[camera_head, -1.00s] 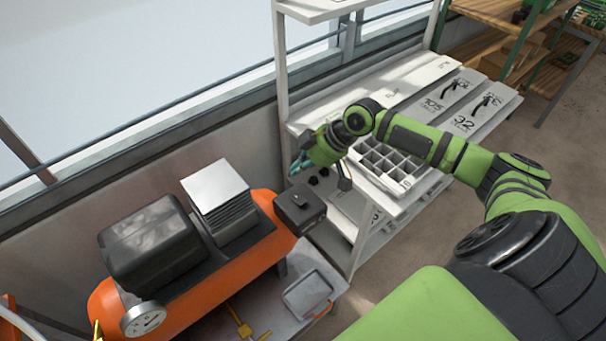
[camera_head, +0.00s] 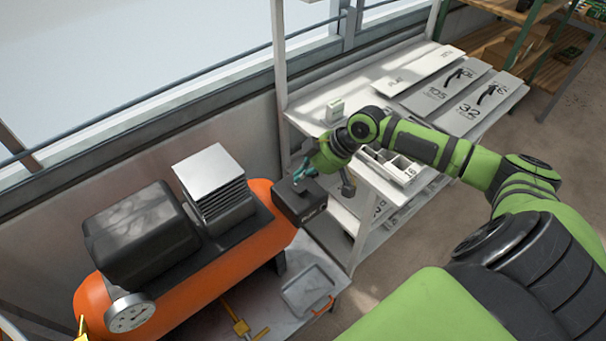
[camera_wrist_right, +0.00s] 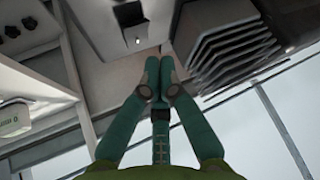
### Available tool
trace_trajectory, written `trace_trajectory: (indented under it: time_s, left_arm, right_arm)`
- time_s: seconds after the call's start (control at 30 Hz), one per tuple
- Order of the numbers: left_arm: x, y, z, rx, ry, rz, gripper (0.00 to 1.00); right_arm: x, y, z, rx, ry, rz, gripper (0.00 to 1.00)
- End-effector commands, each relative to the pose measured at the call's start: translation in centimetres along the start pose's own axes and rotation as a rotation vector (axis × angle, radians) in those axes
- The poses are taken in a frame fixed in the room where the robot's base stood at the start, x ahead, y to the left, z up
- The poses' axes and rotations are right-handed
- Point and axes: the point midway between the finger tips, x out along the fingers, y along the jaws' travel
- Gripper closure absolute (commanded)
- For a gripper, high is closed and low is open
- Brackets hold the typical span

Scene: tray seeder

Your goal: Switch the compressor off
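The compressor has an orange tank (camera_head: 185,275), a black motor housing and a finned head (camera_head: 214,185). A dark switch box (camera_head: 302,205) sits at the tank's right end. In the right wrist view, the box (camera_wrist_right: 115,25) shows a small light toggle (camera_wrist_right: 137,41) on its top face. My right gripper (camera_head: 298,181) is at the box's upper edge. In the wrist view the right gripper's teal fingers (camera_wrist_right: 159,62) are together with nothing between them, just short of the toggle. Whether they touch the box is unclear. My left gripper is in neither view.
A pressure gauge (camera_head: 129,313) is at the tank's left end. A white shelf unit (camera_head: 355,115) with a compartmented tray and labelled panels stands right of the compressor, beneath my right arm. The window wall (camera_head: 180,130) runs close behind. Floor (camera_head: 390,275) is clear at lower right.

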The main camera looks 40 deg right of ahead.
Motion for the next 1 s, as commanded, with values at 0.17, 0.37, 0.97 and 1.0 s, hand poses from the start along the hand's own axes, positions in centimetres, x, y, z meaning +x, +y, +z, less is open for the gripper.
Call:
trace_trajectory:
  time_s: [0.17,0.37,0.97,1.0]
  left_arm:
    - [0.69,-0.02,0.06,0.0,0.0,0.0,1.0]
    - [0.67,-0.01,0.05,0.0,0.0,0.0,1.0]
    - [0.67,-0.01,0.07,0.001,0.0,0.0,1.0]
    - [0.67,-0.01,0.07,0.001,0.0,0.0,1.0]
  right_arm:
    - [1.18,0.0,1.18,0.001,0.001,-0.001,1.0]
    - [1.28,-0.02,1.32,0.0,0.001,0.0,1.0]
    - [1.27,-0.02,1.3,0.001,0.001,-0.001,1.0]
    - [1.27,-0.01,1.3,0.0,0.001,-0.001,1.0]
